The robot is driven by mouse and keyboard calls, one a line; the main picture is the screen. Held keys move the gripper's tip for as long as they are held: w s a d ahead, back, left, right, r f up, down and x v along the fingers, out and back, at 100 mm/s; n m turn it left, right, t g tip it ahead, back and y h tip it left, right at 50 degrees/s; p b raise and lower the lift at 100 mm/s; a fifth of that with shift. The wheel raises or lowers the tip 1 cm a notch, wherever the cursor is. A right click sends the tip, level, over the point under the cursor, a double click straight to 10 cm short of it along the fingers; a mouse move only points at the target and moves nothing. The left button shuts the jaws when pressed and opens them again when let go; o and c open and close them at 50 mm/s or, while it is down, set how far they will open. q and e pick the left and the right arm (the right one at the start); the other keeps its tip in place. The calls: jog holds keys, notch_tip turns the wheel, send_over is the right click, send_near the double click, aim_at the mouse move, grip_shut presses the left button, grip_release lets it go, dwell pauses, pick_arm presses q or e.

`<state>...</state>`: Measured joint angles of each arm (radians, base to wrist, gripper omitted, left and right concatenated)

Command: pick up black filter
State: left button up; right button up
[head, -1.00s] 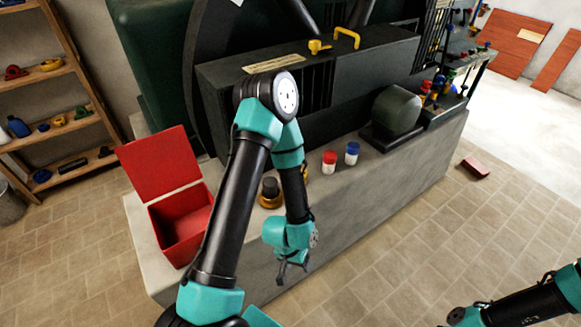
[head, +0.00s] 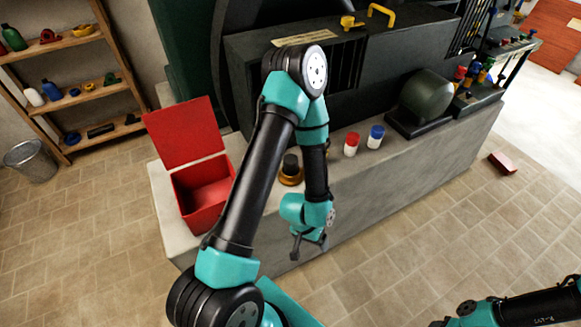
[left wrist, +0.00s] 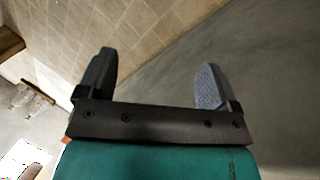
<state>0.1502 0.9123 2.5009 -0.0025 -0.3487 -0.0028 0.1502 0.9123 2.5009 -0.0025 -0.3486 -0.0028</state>
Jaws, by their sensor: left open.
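The black filter (head: 291,164) is a short dark cylinder standing upright in a round amber-brown base on the concrete ledge (head: 345,190), just right of my left forearm in the head view. My left gripper (head: 309,250) hangs below and in front of it, off the ledge's front face, pointing down. It is open and empty, apart from the filter. The left wrist view shows its two fingers (left wrist: 155,70) spread wide, with only floor tiles and grey concrete between them; the filter is not seen there. My right arm enters at the lower right, with its gripper (head: 441,322) mostly cut off.
An open red box (head: 205,190) stands left on the ledge. A red-capped jar (head: 351,144) and a blue-capped jar (head: 375,137) stand right of the filter. Dark machinery (head: 345,60) rises behind. A red block (head: 502,163) lies on the floor at right.

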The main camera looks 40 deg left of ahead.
pick_arm(q)
jog(key=n+t+y, duration=0.2)
jog(key=n+y, duration=1.2)
jog(key=y, duration=0.3)
send_near(292, 163)
jog(key=s+v, duration=0.1)
jog(key=v, duration=0.5)
jog(key=shift+w+a, duration=0.3)
jog(key=x, duration=1.1)
jog(key=shift+w, duration=0.2)
jog(key=shift+w+a+f, duration=0.15)
jog(key=shift+a+f, duration=0.1)
jog(key=shift+a, duration=0.2)
